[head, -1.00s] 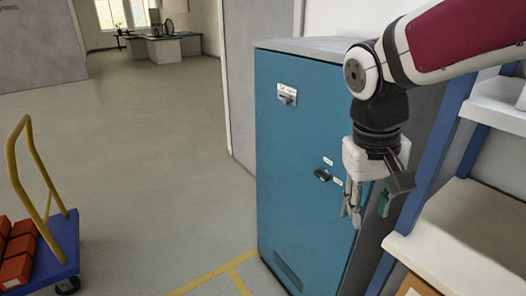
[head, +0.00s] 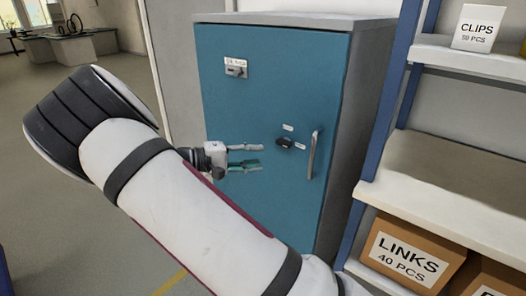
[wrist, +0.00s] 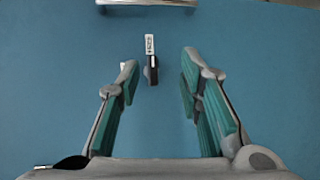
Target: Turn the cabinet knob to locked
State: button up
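The blue cabinet (head: 262,100) stands ahead with its door closed. Its black knob (head: 285,143) sits left of the vertical door handle (head: 313,155), with one small label above it and one to its right. In the wrist view the knob (wrist: 152,74) lies between and beyond my fingertips, its bar lined up toward a small label (wrist: 150,44). The label words are too small to read. The other label is mostly hidden by a finger. My gripper (head: 262,155) is open and empty, left of the knob; it also shows in the wrist view (wrist: 160,66).
A second labelled fixture (head: 236,68) is on the upper left of the door. Shelving (head: 440,170) with a LINKS box (head: 408,258) and a CLIPS box (head: 477,28) stands close on the right. Open floor lies to the left.

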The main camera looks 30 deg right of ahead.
aim_at(280, 145)
jog(key=w+a+f+t+h, duration=0.1)
jog(key=w+a+t+h, duration=0.1)
jog(key=w+a, duration=0.15)
jog(key=shift+n, duration=0.4)
jog(key=d, duration=1.4)
jog(key=shift+s+f, duration=0.1)
jog(key=shift+f, duration=0.05)
jog(key=shift+c, duration=0.3)
grip_shut()
